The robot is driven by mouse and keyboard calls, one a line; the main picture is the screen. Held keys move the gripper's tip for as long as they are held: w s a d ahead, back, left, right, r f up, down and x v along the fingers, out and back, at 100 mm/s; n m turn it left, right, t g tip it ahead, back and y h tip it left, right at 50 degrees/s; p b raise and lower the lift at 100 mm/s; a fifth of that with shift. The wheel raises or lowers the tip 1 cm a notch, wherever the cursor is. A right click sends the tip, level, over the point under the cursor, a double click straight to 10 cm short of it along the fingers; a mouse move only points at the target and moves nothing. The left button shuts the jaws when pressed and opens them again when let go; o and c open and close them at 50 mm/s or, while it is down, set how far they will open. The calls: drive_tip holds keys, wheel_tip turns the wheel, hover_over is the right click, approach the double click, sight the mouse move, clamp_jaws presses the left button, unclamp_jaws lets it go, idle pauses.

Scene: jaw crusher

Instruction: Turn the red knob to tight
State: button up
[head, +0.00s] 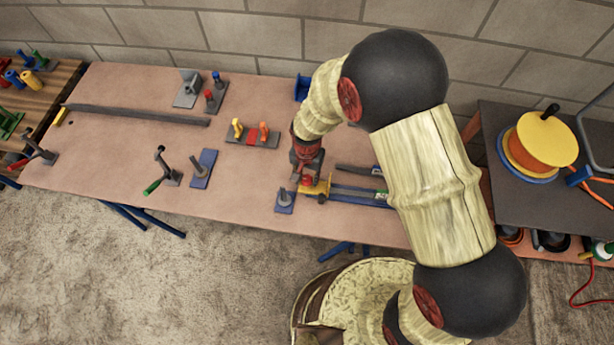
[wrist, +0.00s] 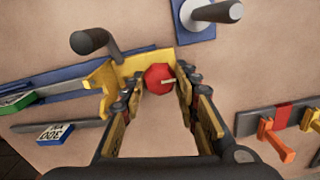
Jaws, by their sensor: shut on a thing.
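The red knob (wrist: 157,77) sits on a yellow bracket (wrist: 128,66) in the wrist view. My gripper (wrist: 160,82) is shut on the knob, one finger on each side. In the head view my gripper (head: 307,172) points down over the knob (head: 308,182) and the yellow bracket (head: 322,188) near the front of the table. No mark for tight can be made out.
A blue plate with a grey post (head: 284,200) stands just left of the bracket. Orange and yellow handles (head: 250,134) stand behind to the left on the tabletop (head: 105,155). Dark bars with labelled tags (head: 360,170) lie to the right. An orange reel (head: 545,140) stands far right.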

sight(307, 179)
drive_tip(key=o, duration=1.1)
drive_tip(key=shift+o, duration=0.3)
wheel_tip(307, 179, up, 12)
idle(0.3)
